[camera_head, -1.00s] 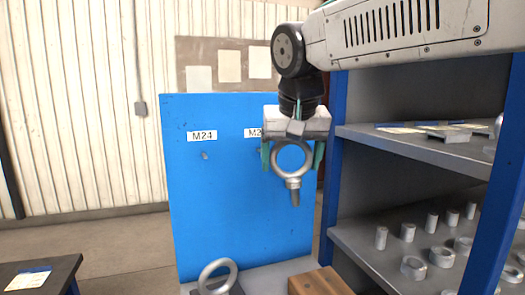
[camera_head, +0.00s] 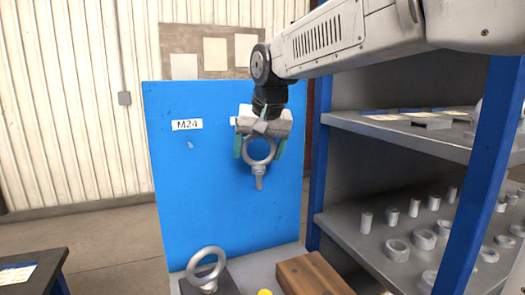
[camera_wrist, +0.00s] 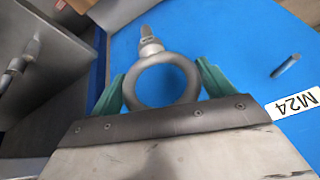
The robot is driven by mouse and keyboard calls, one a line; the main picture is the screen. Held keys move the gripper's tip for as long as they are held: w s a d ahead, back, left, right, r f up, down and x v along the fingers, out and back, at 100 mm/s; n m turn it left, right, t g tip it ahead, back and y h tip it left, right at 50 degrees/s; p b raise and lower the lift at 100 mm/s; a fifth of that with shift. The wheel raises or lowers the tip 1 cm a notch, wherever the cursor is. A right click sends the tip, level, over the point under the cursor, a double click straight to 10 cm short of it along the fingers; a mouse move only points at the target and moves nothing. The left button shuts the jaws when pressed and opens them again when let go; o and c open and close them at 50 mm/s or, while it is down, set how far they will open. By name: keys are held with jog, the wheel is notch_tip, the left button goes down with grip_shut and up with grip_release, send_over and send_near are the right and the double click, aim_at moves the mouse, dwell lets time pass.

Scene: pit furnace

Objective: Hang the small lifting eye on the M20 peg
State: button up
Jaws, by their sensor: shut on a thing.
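My gripper (camera_head: 260,147) is shut on a grey metal lifting eye (camera_head: 259,168), held by its ring with the threaded shank pointing down. It hangs in front of the blue board (camera_head: 215,215). In the wrist view the green fingers of my gripper (camera_wrist: 160,88) sit on either side of the eye's ring (camera_wrist: 160,68). The M24 label (camera_head: 187,124) is on the board to the left, with a short peg (camera_head: 190,145) under it; this peg also shows in the wrist view (camera_wrist: 286,66). A second label (camera_head: 233,121) is mostly behind my gripper. The M20 peg is hidden.
Another, larger-looking lifting eye (camera_head: 207,268) stands on a dark block at the board's foot, beside a wooden block (camera_head: 313,274) and a small yellow object (camera_head: 264,292). A grey shelf unit (camera_head: 345,222) with several metal parts stands at right.

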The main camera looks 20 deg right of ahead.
jog(key=shift+w+f, duration=0.15)
jog(key=shift+w, duration=1.75)
jog(key=shift+w+f, duration=0.15)
jog(key=shift+w, duration=1.75)
jog(key=shift+w+f, duration=0.4)
jog(key=shift+w, duration=0.05)
jog(key=shift+f, duration=0.1)
jog(key=o, duration=1.3)
jog(key=shift+d, duration=0.15)
jog(key=shift+c, duration=0.2)
